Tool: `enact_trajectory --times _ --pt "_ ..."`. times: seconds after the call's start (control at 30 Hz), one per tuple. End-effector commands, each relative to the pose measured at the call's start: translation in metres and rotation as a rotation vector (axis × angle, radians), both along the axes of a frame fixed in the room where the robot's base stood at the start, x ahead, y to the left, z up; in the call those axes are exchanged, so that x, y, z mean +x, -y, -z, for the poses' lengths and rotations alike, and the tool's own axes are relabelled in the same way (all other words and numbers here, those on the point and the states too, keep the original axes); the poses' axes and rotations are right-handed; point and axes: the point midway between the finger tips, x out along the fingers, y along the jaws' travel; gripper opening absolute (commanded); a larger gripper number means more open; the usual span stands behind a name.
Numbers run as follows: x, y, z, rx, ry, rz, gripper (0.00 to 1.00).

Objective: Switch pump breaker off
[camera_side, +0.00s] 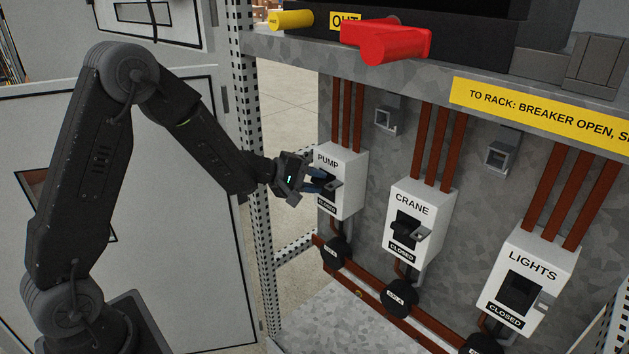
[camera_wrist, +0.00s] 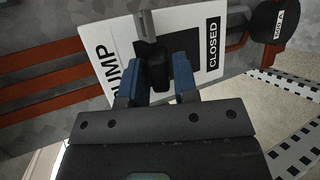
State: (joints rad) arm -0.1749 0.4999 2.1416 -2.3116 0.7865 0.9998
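The pump breaker (camera_side: 350,165) is a white box labelled PUMP on the grey panel, leftmost of three. Its label at the bottom reads CLOSED. My gripper (camera_side: 322,183) is at its front, reaching in from the left. In the wrist view, the blue fingers (camera_wrist: 158,78) stand on either side of the breaker's black handle (camera_wrist: 155,62). I cannot tell whether both fingers press on the handle. The white pump face (camera_wrist: 106,52) also shows there, turned sideways. In the side view, my fingers hide much of the handle.
The crane breaker (camera_side: 426,201) and lights breaker (camera_side: 550,262) stand to the right, both labelled CLOSED. Red-brown bars run above the boxes. A red handle (camera_side: 388,42) and yellow knob (camera_side: 291,20) are overhead. A perforated post (camera_side: 258,150) stands left of the pump breaker.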

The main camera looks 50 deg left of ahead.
Motion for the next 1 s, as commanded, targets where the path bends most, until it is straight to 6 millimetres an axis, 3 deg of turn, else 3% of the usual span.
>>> enact_trajectory --times 0.2,0.5,1.0 --pt "0.0001 0.0001 -0.0001 0.000 0.000 0.000 0.27" --pt "-0.0002 0.0000 -0.0002 0.000 0.000 0.000 0.00" --pt "-0.0013 0.0000 0.0020 -0.001 0.023 0.000 0.00"
